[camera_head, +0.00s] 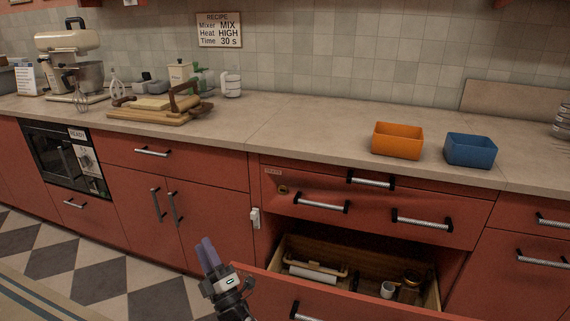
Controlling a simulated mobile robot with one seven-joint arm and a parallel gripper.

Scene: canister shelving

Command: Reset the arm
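My gripper (206,246) shows at the lower middle, in front of the red lower cabinets, with its purple fingers pointing up. The two fingers appear close together, but the angle does not show whether they are open or shut. No object is visible between them. The gripper is just left of an open lower drawer (260,284) and below the counter edge. The rest of my arm runs out of the bottom of the picture.
The open drawer holds a roller-like tool (313,272), a white cup (388,289) and a brown jar (410,286). An orange bin (398,141) and a blue bin (470,150) stand on the counter (290,130). A mixer (70,60) stands far left. Checkered floor lies open at left.

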